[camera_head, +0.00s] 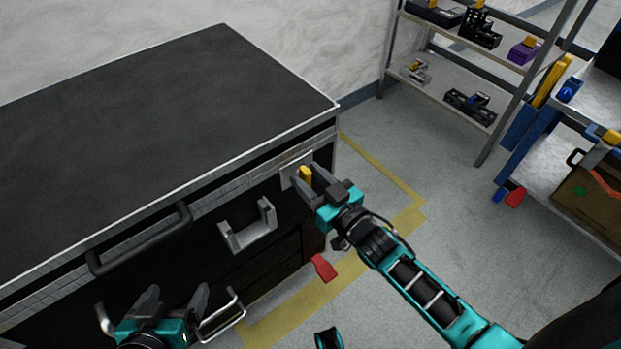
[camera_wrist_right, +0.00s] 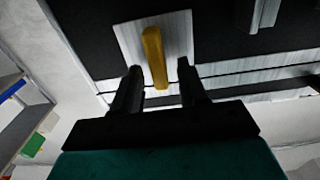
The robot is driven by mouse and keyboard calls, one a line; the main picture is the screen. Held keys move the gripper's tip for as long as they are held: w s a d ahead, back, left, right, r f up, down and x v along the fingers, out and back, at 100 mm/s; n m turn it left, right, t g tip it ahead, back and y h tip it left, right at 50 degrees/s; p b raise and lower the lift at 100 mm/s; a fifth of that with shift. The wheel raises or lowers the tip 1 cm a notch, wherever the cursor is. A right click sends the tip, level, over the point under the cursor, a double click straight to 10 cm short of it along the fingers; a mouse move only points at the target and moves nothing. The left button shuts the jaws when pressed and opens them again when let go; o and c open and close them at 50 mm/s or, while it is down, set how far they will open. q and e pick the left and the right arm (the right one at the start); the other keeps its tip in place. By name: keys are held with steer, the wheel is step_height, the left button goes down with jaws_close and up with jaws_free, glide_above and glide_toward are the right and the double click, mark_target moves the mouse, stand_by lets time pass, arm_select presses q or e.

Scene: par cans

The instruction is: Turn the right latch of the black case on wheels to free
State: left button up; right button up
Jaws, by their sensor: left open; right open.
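The black case (camera_head: 170,95) stands at the left against the wall, its front facing me. Its right latch is a yellow handle (camera_head: 305,175) on a pale metal plate (camera_head: 286,170) near the right end of the front. My right gripper (camera_head: 308,186) is open at this latch. In the right wrist view the yellow latch (camera_wrist_right: 154,58) stands between the lines of the two open fingers (camera_wrist_right: 160,80), with a gap on each side; contact is not visible. My left gripper (camera_head: 180,297) is open and empty before the lower left of the case front.
A black bar handle (camera_head: 140,240) and a grey U-shaped bracket (camera_head: 248,228) stick out from the case front. A red piece (camera_head: 323,268) is low at the case's right end. Shelves (camera_head: 480,60) and a blue-framed rack (camera_head: 560,130) stand at the right.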

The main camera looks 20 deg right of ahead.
jaws_close()
steer(key=shift+n, duration=0.3)
stand_by(0.3)
steer(key=shift+s+a+r+n+p, duration=0.1)
steer(key=shift+n+p, duration=0.15)
steer(key=shift+n, duration=0.35)
steer(key=shift+a+n+p, duration=0.1)
steer(key=shift+n+p, duration=0.15)
steer(key=shift+n, duration=0.35)
steer(key=n, duration=0.3)
steer(key=shift+a+n, duration=0.2)
steer(key=shift+n, duration=0.1)
steer(key=n, duration=0.3)
steer(key=f+n, duration=0.1)
steer(key=n, duration=0.1)
steer(key=shift+s+a+n, duration=0.15)
steer(key=shift+a+n, duration=0.1)
steer(key=shift+n, duration=0.05)
steer(key=n, duration=0.2)
steer(key=n+b, duration=0.1)
steer(key=n, duration=0.2)
steer(key=shift+a+f+n+b, duration=0.1)
steer(key=shift+f+n+b, duration=0.2)
steer(key=shift+b, duration=0.1)
